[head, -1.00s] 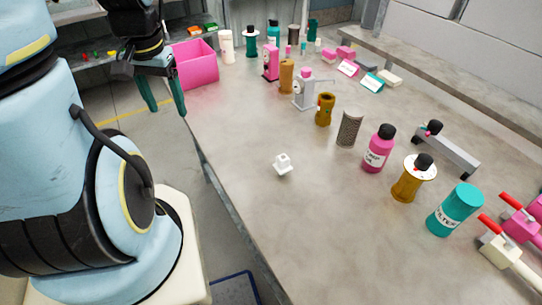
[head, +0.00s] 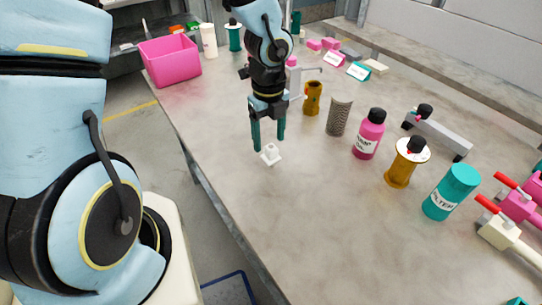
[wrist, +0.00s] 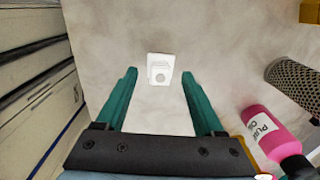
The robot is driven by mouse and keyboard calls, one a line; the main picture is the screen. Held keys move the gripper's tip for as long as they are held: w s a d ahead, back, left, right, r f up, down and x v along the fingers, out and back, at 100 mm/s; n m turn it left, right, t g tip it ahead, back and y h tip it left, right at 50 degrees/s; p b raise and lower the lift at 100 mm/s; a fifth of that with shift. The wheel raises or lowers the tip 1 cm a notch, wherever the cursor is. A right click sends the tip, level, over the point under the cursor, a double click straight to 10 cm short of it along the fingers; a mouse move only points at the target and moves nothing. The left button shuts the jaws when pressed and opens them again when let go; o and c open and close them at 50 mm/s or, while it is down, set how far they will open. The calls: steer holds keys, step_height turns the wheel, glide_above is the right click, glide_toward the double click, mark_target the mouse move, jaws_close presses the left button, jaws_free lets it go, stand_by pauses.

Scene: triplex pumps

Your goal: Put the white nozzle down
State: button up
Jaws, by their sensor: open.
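The white nozzle (head: 270,155) is a small white block with a square base and a raised top. It rests on the grey table (head: 290,225), near the table's left side. It also shows in the wrist view (wrist: 160,69), past the fingertips and roughly centred between them. My gripper (head: 268,149) has two teal fingers pointing down, just behind and above the nozzle in the head view. The gripper is open, with nothing between its fingers in the wrist view (wrist: 156,74).
A mesh cylinder (head: 339,117), a pink bottle (head: 369,135), an amber spool-like part (head: 405,165) and a teal filter (head: 451,192) stand to the right. A pink bin (head: 177,62) stands at the back left. The table in front of the nozzle is clear.

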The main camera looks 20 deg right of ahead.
mark_target(271, 156)
steer(key=shift+s+d+f, duration=0.1)
steer(key=shift+s+f, duration=0.05)
steer(key=shift+f, duration=1.5)
steer(key=shift+s+f, duration=0.15)
steer(key=shift+f, duration=1.45)
jaws_close()
steer(key=shift+r, duration=0.1)
